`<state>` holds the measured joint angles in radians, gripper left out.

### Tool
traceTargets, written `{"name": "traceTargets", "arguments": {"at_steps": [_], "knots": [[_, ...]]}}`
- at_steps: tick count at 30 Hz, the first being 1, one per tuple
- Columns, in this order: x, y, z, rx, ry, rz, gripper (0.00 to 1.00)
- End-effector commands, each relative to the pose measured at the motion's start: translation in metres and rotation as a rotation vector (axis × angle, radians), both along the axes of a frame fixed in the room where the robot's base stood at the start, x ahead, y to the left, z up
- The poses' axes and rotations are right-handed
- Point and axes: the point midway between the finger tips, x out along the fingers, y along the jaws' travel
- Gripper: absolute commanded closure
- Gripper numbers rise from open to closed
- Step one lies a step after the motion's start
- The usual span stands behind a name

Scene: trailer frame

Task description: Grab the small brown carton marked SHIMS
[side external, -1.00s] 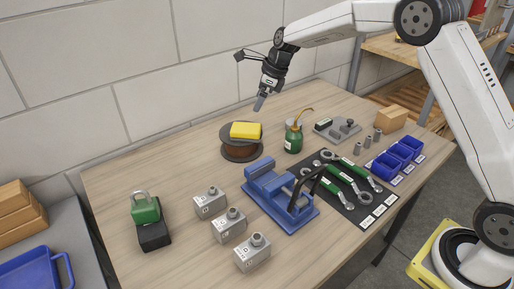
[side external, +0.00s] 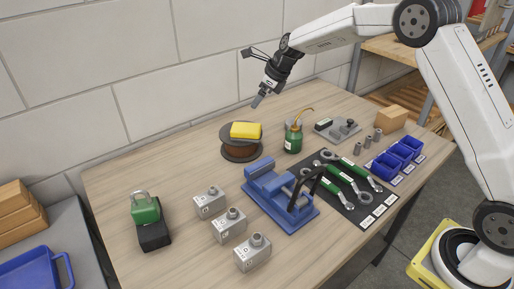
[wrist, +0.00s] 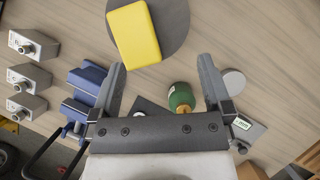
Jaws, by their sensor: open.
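A small brown carton (side external: 391,117) sits at the far right of the table, behind the blue bins. No SHIMS marking is readable on it. What looks like the same carton is partly in the wrist view (wrist: 250,172), cut off at the bottom edge. My gripper (side external: 257,102) is in the air above the back of the table, well left of the carton. In the wrist view my gripper (wrist: 161,78) has its two fingers wide apart with nothing between them.
A yellow block (side external: 246,130) lies on a dark spool (side external: 240,152). A green oil can (side external: 293,138), a grey fixture (side external: 336,130) and small metal cylinders stand between spool and carton. Blue bins (side external: 386,165) stand in front of the carton. A blue vise (side external: 275,195) is nearer.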

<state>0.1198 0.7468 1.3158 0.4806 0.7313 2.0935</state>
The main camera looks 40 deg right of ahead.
Motion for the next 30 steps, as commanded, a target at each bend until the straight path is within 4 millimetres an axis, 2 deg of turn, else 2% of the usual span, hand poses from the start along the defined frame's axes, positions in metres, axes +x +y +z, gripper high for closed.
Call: {"name": "traceTargets", "arguments": {"at_steps": [5, 9, 16, 20, 23, 26, 30], "knots": [[0.023, -0.037, -0.012, 0.055, -0.118, -0.229, 0.0], [0.036, -0.075, -0.021, 0.087, -0.218, -0.441, 0.0], [0.039, -0.15, -0.036, 0.106, -0.363, -0.806, 0.0], [0.029, -0.195, -0.046, 0.094, -0.437, -1.02, 0.0], [0.014, -0.23, -0.054, 0.072, -0.489, -1.188, 0.0], [-0.006, -0.264, -0.063, 0.038, -0.538, -1.354, 0.0], [-0.043, -0.307, -0.076, -0.034, -0.601, -1.587, 0.0]]}}
